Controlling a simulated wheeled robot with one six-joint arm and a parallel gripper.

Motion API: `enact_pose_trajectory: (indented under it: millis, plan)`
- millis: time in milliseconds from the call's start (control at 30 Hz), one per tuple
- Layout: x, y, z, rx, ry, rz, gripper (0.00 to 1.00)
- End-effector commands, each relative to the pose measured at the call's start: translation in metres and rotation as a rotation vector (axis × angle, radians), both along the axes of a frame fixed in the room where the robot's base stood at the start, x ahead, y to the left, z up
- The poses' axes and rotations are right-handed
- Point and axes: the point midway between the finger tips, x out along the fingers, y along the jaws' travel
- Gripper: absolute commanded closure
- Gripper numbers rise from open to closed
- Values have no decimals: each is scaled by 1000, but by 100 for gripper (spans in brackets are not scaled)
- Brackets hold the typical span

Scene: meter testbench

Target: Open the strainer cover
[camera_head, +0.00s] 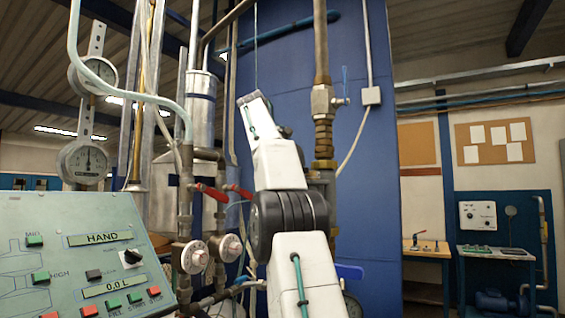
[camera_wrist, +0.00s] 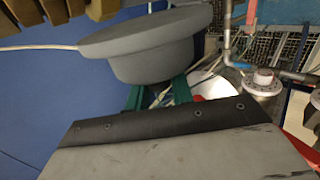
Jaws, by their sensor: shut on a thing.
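A grey round cover (camera_wrist: 150,45) with a wide flange and a narrower body fills the upper middle of the wrist view. I take it to be the strainer cover. My gripper (camera_wrist: 165,90) has green fingers that reach up to the cover's underside and are shut on it. The fingertips are partly hidden by the cover. Whether the cover is seated on the strainer or apart from it cannot be told. In the head view, my white arm stands in the middle and hides the gripper and most of the strainer area.
Brass pipe fittings (camera_head: 323,135) stand just right of my arm. Pipes with red-handled valves (camera_head: 208,192) and round white dials (camera_head: 195,257) stand left of it. A control panel (camera_head: 85,260) fills the lower left. A blue wall panel (camera_head: 365,190) is behind.

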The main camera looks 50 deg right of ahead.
Motion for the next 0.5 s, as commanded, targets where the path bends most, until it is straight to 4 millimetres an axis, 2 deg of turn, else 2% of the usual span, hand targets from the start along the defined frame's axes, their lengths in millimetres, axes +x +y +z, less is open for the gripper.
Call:
enact_pose_trajectory:
  millis: [400,433,467,500]
  plan:
    - [2,0,-2,3,6,4,100]
    - [2,0,-2,2,7,3,69]
    - [2,0,-2,1,7,3,60]
    - [2,0,-2,1,6,3,59]
